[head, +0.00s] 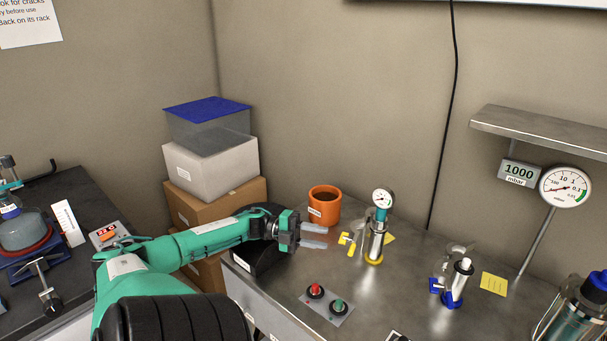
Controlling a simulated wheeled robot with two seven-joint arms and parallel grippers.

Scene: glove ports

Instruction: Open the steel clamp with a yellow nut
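A steel fitting (377,241) with a gauge on top stands upright on the steel bench. It has a yellow ring at its base, and a yellow nut (350,241) sticks out on its left side. The steel clamp itself is too small to make out clearly, so I cannot tell whether it is open or shut. My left gripper (315,237) is left of the yellow nut, pointing right toward it. Its two fingers are apart with nothing visible between them, and a small gap seems to separate them from the nut. My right gripper is not in view.
A similar fitting with blue parts (458,284) stands to the right. An orange pot (324,205) is behind my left gripper. A panel with red and green buttons (327,303) lies in front. A dial gauge (565,187) and shelf (540,131) are at right. Stacked boxes (213,167) stand behind my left arm.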

